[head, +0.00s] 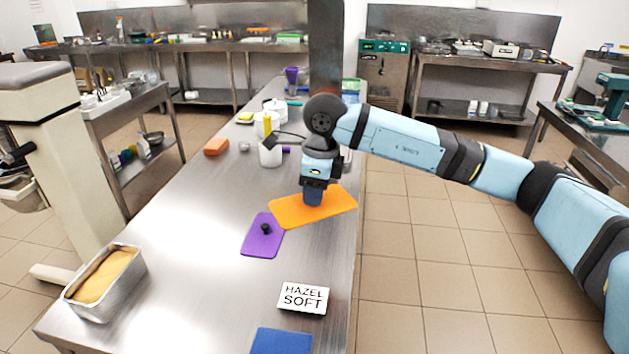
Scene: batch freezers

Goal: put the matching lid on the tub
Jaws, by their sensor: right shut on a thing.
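The tub (105,283) is an open rectangular metal pan filled with something yellow-tan, at the table's front left. An orange flat lid (340,203) is at the table's right side. My right gripper (313,197) comes down onto it and is shut on it, hiding the grip point; I cannot tell whether the lid is off the table. A purple lid (262,243) with a black knob lies just in front and left of it. A blue lid (281,341) is partly cut off at the bottom edge. My left gripper is not in view.
A white card (303,297) reading "HAZEL SOFT" stands between the purple and blue lids. An orange-brown block (216,146), a white mug (270,155) and other containers stand farther back. The steel table (190,245) is clear between the tub and the lids.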

